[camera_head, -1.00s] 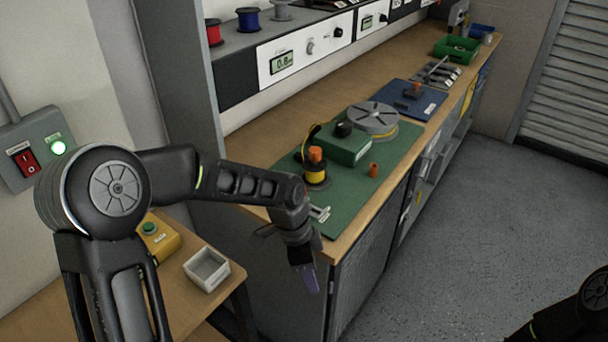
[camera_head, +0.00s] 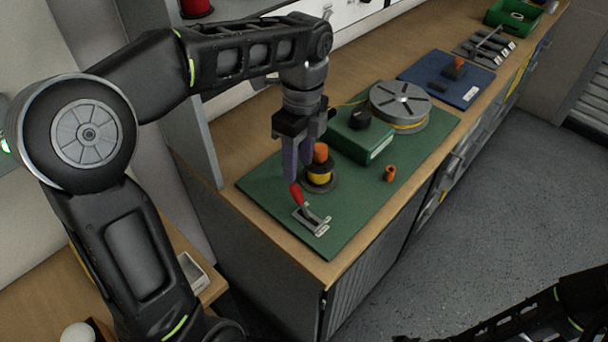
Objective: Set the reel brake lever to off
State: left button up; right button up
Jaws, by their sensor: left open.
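The reel brake lever has a red handle (camera_head: 296,194) that rises from a small grey base plate (camera_head: 311,219) with pale labels, near the front left of the green mat (camera_head: 340,230). The handle leans up and to the left. My left gripper (camera_head: 295,177) points down just above the handle's tip, its purple fingers open. I cannot tell whether a finger touches the handle. The label text is too small to read. My right arm shows dark at the bottom right, but its gripper is out of view.
Close behind the fingers stands a spool with yellow wire and an orange top (camera_head: 320,153). A green box (camera_head: 362,138) with a black knob, a grey reel (camera_head: 400,103) and a small orange part (camera_head: 390,173) are farther right. The mat's front right is clear.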

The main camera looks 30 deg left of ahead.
aim_at(297, 186)
pick_arm(q)
jog(key=shift+s, duration=0.2)
jog(key=shift+s+f, duration=0.15)
jog(key=shift+f, duration=1.8)
jog(key=shift+s+f, duration=0.15)
jog(key=shift+f, duration=1.8)
jog(key=shift+c, duration=0.3)
grip_shut()
